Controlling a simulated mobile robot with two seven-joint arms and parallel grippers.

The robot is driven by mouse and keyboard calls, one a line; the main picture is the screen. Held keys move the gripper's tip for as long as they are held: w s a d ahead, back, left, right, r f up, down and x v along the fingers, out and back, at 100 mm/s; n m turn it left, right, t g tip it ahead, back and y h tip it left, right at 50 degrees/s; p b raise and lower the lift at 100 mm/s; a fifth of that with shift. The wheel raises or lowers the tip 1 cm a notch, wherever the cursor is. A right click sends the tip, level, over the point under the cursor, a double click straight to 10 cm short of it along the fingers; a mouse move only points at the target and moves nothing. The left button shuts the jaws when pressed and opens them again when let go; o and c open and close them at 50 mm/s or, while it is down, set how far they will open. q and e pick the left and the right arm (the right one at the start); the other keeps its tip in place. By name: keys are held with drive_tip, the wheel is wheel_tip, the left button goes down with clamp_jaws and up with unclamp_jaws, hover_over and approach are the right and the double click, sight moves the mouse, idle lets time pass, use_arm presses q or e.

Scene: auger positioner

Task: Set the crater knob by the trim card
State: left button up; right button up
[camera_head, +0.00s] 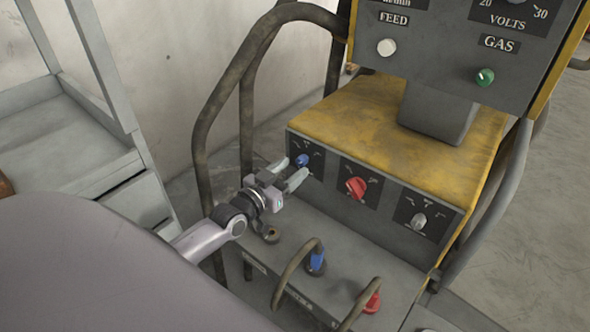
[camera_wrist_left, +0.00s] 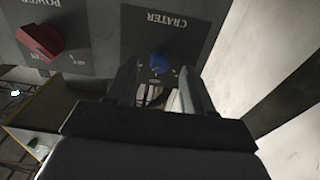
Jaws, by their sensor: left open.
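The crater knob (camera_head: 302,160) is small and blue, on a dark plate at the left end of the machine's front panel. In the left wrist view the blue knob (camera_wrist_left: 160,60) sits below the upside-down word CRATER. My left gripper (camera_head: 290,171) is open just in front of it. In the wrist view its fingers (camera_wrist_left: 157,85) stand either side of the knob's line, with the knob ahead of the gap; I cannot tell whether they touch it. The knob's pointer direction is too small to tell. I cannot make out a trim card.
A red POWER knob (camera_head: 356,187) and a grey knob (camera_head: 419,221) are to the right. Blue (camera_head: 316,263) and red (camera_head: 371,301) cable plugs stand below. A bent tube frame (camera_head: 203,130) rises left of the machine. A grey cabinet (camera_head: 70,140) stands at far left.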

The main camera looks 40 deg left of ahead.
sight(302, 160)
use_arm(q)
drive_tip(key=shift+w, duration=1.15)
use_arm(e)
drive_tip(key=shift+w+a+r, duration=0.25)
drive_tip(key=shift+w+r, duration=0.1)
drive_tip(key=shift+r, duration=0.1)
use_arm(q)
drive_tip(key=shift+c, duration=0.3)
clamp_jaws()
use_arm(e)
drive_tip(key=shift+f, duration=0.1)
